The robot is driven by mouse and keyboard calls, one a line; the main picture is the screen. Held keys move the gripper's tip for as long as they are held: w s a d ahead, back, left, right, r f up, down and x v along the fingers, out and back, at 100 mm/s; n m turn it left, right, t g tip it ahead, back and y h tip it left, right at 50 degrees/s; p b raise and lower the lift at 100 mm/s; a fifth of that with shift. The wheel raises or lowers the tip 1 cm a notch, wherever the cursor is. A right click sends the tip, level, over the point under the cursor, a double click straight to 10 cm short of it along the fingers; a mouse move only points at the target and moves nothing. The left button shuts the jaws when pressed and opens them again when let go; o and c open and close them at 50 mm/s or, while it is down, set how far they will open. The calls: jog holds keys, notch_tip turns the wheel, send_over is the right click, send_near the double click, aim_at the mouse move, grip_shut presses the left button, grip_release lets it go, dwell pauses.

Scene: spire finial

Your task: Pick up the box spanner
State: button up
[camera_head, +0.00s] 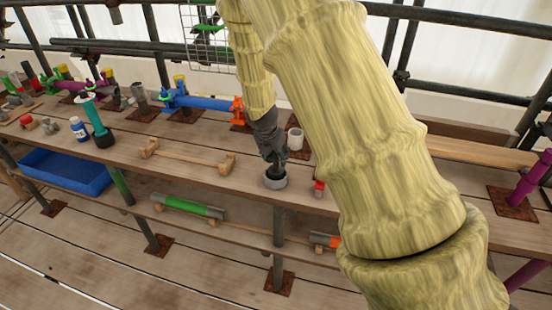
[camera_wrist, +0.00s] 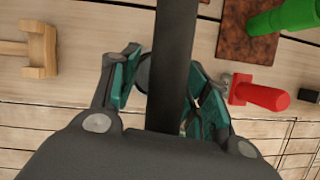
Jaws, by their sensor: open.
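The bar may be the box spanner, but I cannot tell for sure. It runs from the palm to the top of the view. Gaps show beside it, though contact is unclear. My gripper hides much of the bar in the head view.
A wooden cradle (camera_head: 190,158) lies left of my gripper. A blue tray (camera_head: 65,172) sits lower left. Tubes and clamps line the back.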

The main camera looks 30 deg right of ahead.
grip_shut()
dwell(0.5)
